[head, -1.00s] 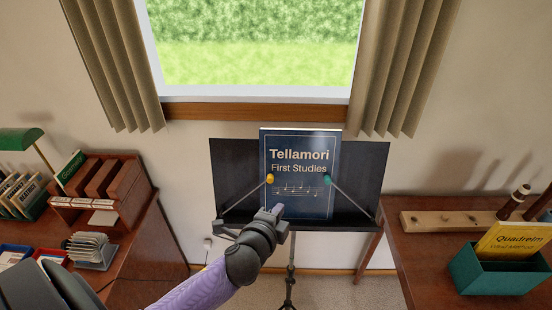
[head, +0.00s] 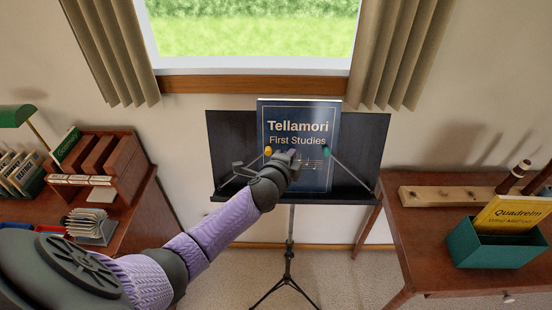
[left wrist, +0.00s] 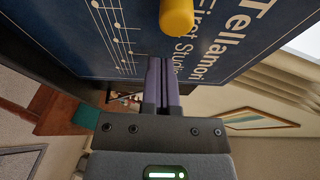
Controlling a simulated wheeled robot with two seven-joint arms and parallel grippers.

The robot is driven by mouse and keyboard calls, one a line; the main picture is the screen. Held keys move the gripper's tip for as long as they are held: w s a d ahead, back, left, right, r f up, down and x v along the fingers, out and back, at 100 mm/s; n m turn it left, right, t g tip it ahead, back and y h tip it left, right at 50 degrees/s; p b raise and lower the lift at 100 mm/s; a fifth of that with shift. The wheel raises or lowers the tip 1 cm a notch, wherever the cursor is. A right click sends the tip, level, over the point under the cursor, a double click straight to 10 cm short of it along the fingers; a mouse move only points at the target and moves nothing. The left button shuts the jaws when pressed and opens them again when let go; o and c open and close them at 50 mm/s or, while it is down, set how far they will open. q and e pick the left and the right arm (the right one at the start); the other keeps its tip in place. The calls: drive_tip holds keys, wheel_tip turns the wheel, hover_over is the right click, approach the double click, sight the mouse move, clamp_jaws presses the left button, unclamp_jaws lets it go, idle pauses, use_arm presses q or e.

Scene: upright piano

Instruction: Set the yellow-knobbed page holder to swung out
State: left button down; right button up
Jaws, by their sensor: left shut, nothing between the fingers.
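The yellow knob (head: 267,151) sits at the tip of a thin page-holder arm that slants up and right from the lower left of the black music stand (head: 232,135). It lies over the left edge of the dark blue Tellamori book (head: 312,112). In the left wrist view the yellow knob (left wrist: 176,17) shows large at the top, in front of the cover. My left gripper (head: 292,154) is just right of the knob in front of the book, its fingers (left wrist: 162,85) shut and empty. It appears apart from the knob. My right gripper is not in view.
A teal-knobbed holder (head: 326,150) rests over the book's right side. A desk with a wooden organizer (head: 108,155) stands at left. At right, a table (head: 425,245) holds a teal box (head: 495,248) and a wooden peg rack (head: 440,199).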

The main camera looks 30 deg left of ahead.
use_arm(q)
drive_tip(key=s+a, duration=0.2)
drive_tip(key=a, duration=0.1)
drive_tip(key=shift+r+p, duration=0.2)
drive_tip(key=shift+p, duration=0.15)
drive_tip(key=shift+r, duration=0.1)
